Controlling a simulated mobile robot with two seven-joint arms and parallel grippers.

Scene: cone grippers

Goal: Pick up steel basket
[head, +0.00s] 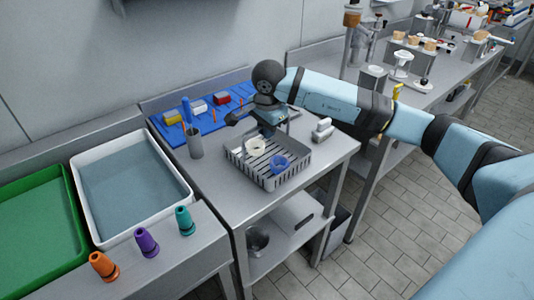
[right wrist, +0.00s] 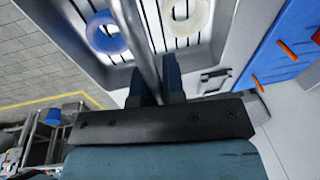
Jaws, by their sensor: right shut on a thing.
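The steel basket (head: 262,181) is a grey slotted tray on the middle steel table. It holds a white ring-like cup (head: 255,146) and a blue one (head: 279,164). My right gripper (head: 268,125) is over the basket's far side in the head view, its fingertips partly hidden there. In the right wrist view, the right gripper (right wrist: 155,82) is shut with its fingers on either side of a grey bar (right wrist: 137,40), the basket's handle. Whether the basket is clear of the table is hard to tell. My left gripper is not in view.
A blue mat (head: 175,131) with small blocks lies behind the basket. A grey holder with blue tools (head: 195,146) stands left of it, and grey pieces (head: 322,130) lie right. A white bin (head: 165,212) and several coloured cones stand farther left.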

